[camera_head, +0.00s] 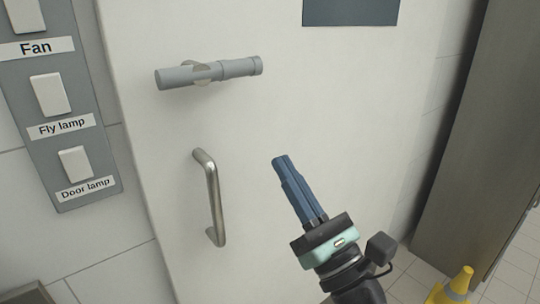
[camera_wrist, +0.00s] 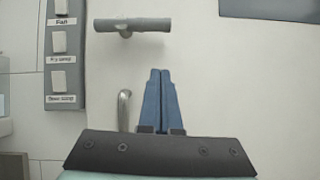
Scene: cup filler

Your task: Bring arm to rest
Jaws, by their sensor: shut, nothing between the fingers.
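My gripper (camera_head: 281,163) is in front of the white door, to the right of the curved metal pull handle (camera_head: 212,196). Its blue fingers are shut together with nothing between them, and they point up and a little left. In the wrist view my gripper (camera_wrist: 160,74) shows its two fingers side by side against the door. The pull handle (camera_wrist: 124,110) is just left of them there, partly hidden at its lower end. My gripper appears apart from the handle.
A grey lever (camera_head: 210,72) is on the door (camera_head: 330,110) above the handle. A labelled switch panel (camera_head: 62,110) is on the wall at left. A dark grey cabinet (camera_head: 480,130) stands at right, with a yellow cone (camera_head: 455,287) on the floor beside it.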

